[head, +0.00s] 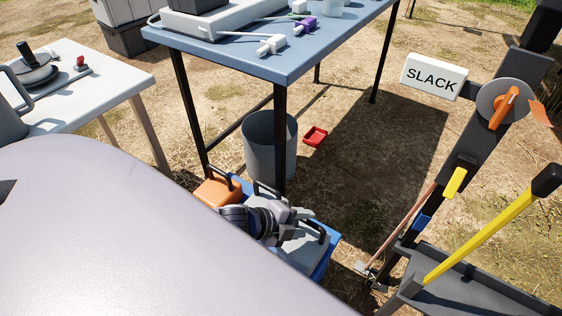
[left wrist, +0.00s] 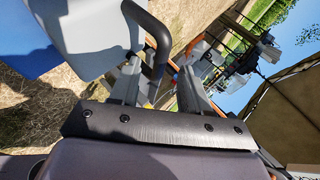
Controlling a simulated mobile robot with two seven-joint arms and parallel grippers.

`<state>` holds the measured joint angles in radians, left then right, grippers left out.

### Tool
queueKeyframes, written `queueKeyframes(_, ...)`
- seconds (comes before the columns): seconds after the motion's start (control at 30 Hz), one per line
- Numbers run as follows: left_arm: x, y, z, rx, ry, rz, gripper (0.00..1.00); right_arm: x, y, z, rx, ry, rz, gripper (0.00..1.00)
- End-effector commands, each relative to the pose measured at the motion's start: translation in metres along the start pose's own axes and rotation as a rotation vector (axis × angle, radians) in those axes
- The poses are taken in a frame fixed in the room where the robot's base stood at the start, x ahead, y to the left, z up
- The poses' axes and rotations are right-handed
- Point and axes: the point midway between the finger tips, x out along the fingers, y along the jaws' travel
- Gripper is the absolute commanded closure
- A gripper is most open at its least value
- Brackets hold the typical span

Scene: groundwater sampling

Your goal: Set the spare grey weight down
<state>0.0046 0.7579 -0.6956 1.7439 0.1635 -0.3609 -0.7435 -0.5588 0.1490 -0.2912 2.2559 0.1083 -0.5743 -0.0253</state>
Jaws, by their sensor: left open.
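My left gripper (head: 290,216) is low beside the blue tray (head: 327,258) under the bench's front edge. A grey weight (head: 303,252) with a dark handle sits in the tray, partly hidden by my gripper. More grey and another dark handle (head: 266,189) show just behind the gripper. An orange weight (head: 214,192) with a dark handle is to the left. In the left wrist view my fingers (left wrist: 160,82) are apart, with a dark bar handle (left wrist: 158,45) between them; a grey weight (left wrist: 88,25) is at upper left. I cannot tell whether the fingers touch the handle. My right gripper is not in view.
A blue-topped bench (head: 280,68) stands above the tray, its dark leg (head: 280,140) close behind my gripper. A grey bin (head: 270,145) and small red tray (head: 315,136) are on the ground. At right is a dark post with a "SLACK" sign (head: 433,77) and yellow lever (head: 480,238).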

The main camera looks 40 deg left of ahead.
Motion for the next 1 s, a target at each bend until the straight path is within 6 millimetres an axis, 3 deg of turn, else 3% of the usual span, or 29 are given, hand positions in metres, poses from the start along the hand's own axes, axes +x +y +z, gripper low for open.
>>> queueKeyframes(0.1,-0.028,-0.002,-0.001,0.001,-0.001,0.003,0.53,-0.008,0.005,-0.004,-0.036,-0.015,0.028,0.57)
queueKeyframes(0.4,-0.07,-0.001,0.0,-0.001,-0.001,0.001,0.53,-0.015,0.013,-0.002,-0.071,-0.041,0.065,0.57)
queueKeyframes(0.6,-0.082,0.0,0.0,0.0,-0.001,0.001,0.53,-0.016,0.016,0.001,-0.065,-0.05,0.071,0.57)
queueKeyframes(1.0,-0.084,0.0,0.0,0.0,-0.001,-0.001,0.53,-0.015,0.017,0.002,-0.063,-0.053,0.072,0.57)
